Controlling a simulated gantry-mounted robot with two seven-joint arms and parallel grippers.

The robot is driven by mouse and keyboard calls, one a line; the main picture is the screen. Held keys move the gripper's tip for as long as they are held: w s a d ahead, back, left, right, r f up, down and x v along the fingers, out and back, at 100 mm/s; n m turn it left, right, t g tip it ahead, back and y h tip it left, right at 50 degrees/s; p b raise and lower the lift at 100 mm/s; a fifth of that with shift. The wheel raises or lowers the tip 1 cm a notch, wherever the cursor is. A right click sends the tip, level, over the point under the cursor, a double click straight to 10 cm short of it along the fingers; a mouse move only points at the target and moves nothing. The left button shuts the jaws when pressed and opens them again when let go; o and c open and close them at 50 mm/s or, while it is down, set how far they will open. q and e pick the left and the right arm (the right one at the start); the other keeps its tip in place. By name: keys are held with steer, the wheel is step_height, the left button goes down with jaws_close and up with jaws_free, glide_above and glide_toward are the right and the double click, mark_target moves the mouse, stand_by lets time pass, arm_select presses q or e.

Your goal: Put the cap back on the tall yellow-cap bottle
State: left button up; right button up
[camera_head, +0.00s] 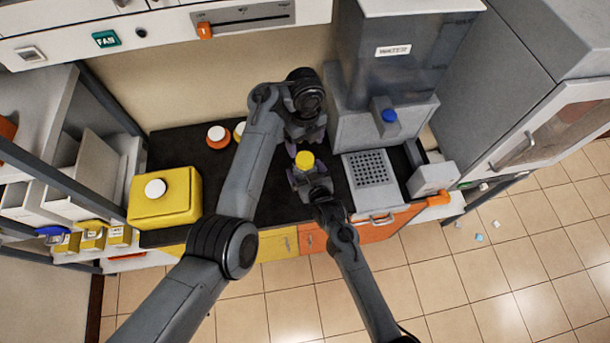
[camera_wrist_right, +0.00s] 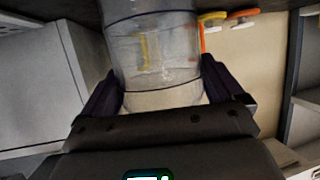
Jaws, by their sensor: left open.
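In the head view, a yellow cap (camera_head: 304,160) sits at the top of a bottle, which is mostly hidden there by my right gripper (camera_head: 304,178). In the right wrist view, the clear bottle (camera_wrist_right: 155,50) with a yellow mark stands between the two dark fingers of my right gripper (camera_wrist_right: 165,95), which is shut around its body. The bottle's top is out of that view, so I cannot tell how firmly the cap sits. My left gripper (camera_head: 303,145) is open, just behind and above the cap, apart from it as far as I can tell.
A yellow canister (camera_head: 170,208) stands on the dark counter at left. An orange-and-white item (camera_head: 217,137) and another yellow-and-white item (camera_head: 239,131) stand behind my left arm. A grey perforated rack (camera_head: 370,169) and the water dispenser (camera_head: 390,65) are at right.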

steer(key=c, duration=1.2)
arm_select(q)
steer(key=n, duration=0.4)
steer(key=shift+w+a+f, duration=0.1)
steer(key=shift+w, duration=0.25)
steer(key=n, duration=0.4)
steer(key=shift+w+a+h, duration=0.1)
steer(key=shift+w+h, duration=0.25)
steer(key=shift+h, duration=0.05)
steer(key=n, duration=0.2)
steer(key=w+n, duration=0.1)
steer(key=n, duration=0.2)
steer(key=shift+a+f+n, duration=0.1)
steer(key=shift+a+n, duration=0.1)
steer(key=shift+n, duration=1.2)
steer(key=n, duration=0.4)
steer(key=shift+s+d, duration=0.1)
steer(key=n, duration=0.4)
steer(key=s+n, duration=0.1)
steer(key=n, duration=0.2)
steer(key=shift+d, duration=0.15)
steer(key=n, duration=0.5)
steer(key=shift+s+y, duration=0.3)
steer(key=shift+s, duration=0.05)
steer(key=n, duration=0.4)
steer(key=shift+s+d+r, duration=0.15)
steer(key=shift+s+r, duration=0.05)
steer(key=shift+s, duration=0.05)
